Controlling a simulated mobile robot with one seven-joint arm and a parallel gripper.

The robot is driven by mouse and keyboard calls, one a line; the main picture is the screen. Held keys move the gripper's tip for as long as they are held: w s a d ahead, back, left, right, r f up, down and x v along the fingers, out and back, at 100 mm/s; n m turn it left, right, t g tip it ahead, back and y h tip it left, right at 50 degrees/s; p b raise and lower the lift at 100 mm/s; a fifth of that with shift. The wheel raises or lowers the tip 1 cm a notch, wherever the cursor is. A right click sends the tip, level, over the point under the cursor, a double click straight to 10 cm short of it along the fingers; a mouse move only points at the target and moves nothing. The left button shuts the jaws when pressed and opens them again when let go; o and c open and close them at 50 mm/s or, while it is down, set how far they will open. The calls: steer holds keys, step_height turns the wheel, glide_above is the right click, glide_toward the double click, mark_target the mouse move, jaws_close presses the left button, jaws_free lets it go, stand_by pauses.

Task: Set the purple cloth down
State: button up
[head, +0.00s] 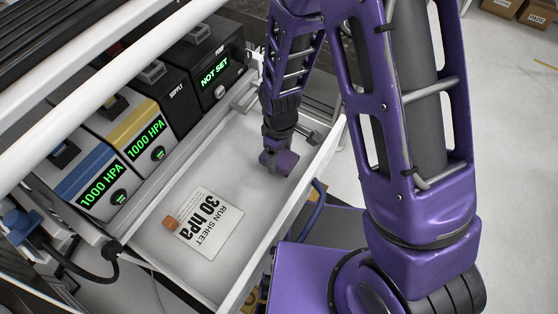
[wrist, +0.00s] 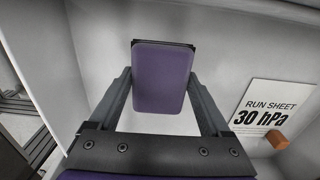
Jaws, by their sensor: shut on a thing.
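My gripper (wrist: 161,76) is shut on the purple cloth, with one finger on each side of it. The purple cloth (wrist: 162,92) looks like a flat, rounded rectangular pad with a dark edge at its far end. In the head view my gripper reaches down into the right part of the white tray (head: 180,262), and the cloth (head: 287,161) shows as a small purple patch at its end. The cloth is over the tray floor; I cannot tell whether it touches it.
A run sheet (head: 213,238) reading 30 hPa lies in the tray with a small orange-brown block (head: 170,223) on its edge. Instruments line the tray's far side: blue-topped (head: 88,185), yellow-topped (head: 138,130) and a black "NOT SET" unit (head: 214,72). The tray floor between sheet and gripper is clear.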

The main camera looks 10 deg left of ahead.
mark_target(280, 156)
steer(key=shift+f, duration=1.3)
steer(key=shift+f+b, duration=0.2)
steer(key=shift+b, duration=0.15)
steer(key=o, duration=1)
steer(key=shift+r, duration=0.1)
step_height(280, 156, up, 12)
steer(key=p, duration=0.2)
steer(key=shift+r+p, duration=0.1)
steer(key=shift+p, duration=0.3)
